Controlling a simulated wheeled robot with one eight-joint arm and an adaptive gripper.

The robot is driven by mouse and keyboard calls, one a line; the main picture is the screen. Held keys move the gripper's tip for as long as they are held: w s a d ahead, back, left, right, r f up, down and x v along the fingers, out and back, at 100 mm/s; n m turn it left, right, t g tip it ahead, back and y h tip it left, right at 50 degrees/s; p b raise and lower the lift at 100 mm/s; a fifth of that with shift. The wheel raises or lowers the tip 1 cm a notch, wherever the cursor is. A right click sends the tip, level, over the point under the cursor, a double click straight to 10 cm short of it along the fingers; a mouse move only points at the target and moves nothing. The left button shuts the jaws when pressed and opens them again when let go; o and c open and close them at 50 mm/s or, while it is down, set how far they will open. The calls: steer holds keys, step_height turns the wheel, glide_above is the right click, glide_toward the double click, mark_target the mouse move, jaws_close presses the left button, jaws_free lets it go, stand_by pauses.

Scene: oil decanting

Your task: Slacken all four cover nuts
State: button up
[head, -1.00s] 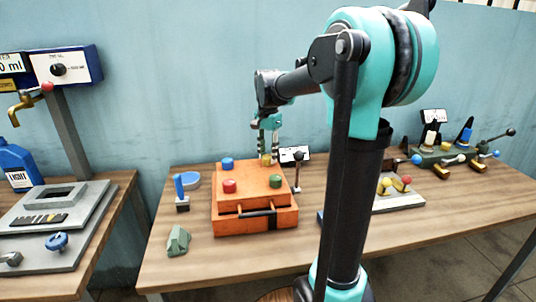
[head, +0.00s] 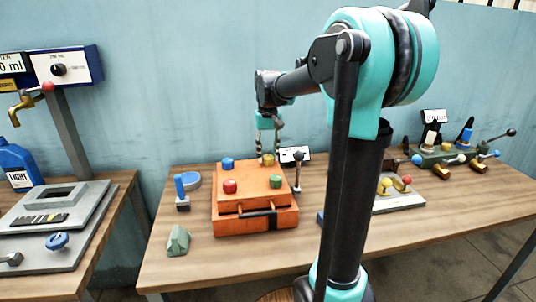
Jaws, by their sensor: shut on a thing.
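The orange box (head: 250,178) stands on the middle table, its cover carrying coloured nuts. The blue nut (head: 227,163) is at the back left, the red nut (head: 229,186) at the front left and the green nut (head: 275,181) at the front right. The yellow nut (head: 267,159) is at the back right. My gripper (head: 268,153) points down over the yellow nut with a finger on each side, shut on it. The contact itself is small and hard to make out.
A black-knobbed lever (head: 298,170) stands close to the box's right side. My arm hides part of the table's right half.

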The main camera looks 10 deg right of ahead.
mark_target(268, 156)
steer(key=n, duration=0.6)
steer(key=shift+n, duration=0.3)
stand_by(0.4)
steer(key=o, duration=1.2)
steer(key=shift+c, duration=0.2)
step_height(268, 156, up, 12)
